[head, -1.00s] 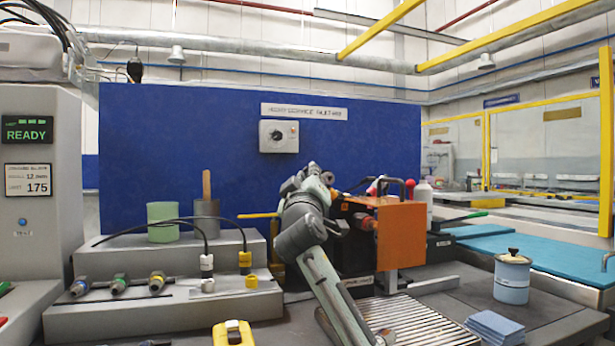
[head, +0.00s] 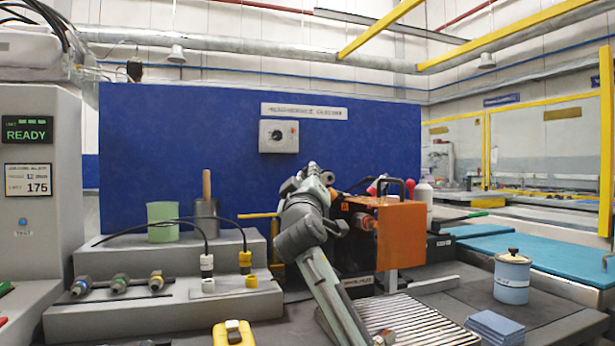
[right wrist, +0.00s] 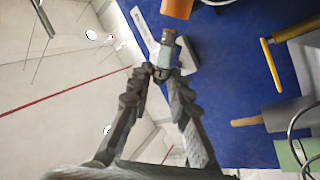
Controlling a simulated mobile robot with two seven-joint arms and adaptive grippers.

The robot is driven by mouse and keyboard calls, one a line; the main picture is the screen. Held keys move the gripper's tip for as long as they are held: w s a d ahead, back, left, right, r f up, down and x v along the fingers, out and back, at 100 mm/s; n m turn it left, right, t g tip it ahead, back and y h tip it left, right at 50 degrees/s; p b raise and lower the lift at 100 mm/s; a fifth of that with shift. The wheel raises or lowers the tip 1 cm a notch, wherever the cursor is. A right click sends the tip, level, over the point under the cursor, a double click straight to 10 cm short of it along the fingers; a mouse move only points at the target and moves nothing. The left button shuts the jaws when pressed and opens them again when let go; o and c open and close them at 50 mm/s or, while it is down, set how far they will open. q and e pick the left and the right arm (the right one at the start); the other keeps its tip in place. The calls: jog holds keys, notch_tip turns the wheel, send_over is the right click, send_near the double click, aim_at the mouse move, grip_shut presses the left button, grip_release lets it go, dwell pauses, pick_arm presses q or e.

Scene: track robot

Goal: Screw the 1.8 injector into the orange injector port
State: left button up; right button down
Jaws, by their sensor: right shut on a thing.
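My right gripper (head: 346,224) is at the left side of the orange block (head: 402,238). It is shut on an injector (right wrist: 167,54) with a grey-teal body and a reddish-brown front part. The right wrist view shows the gripper (right wrist: 160,73) with its fingertips closed around the body and the front part pointing at the orange block (right wrist: 178,8). I cannot tell whether the injector's tip touches or enters the port; the port opening is hidden. No marking on the held injector is readable. My left gripper is out of view.
Several connectors with coloured bands, one of them green (head: 119,284), lie on the grey stepped stand (head: 170,312) at left. A slatted tray (head: 415,322), blue cloths (head: 495,325) and a lidded blue pot (head: 512,280) are at right. A blue panel (head: 200,130) stands behind.

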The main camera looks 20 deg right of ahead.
jog(key=shift+d+f+b, duration=0.45)
jog(key=shift+d+f, duration=0.35)
jog(key=c, duration=1.3)
grip_release()
jog(key=shift+c, duration=0.2)
jog(key=v, duration=1.2)
jog(key=shift+c, duration=0.3)
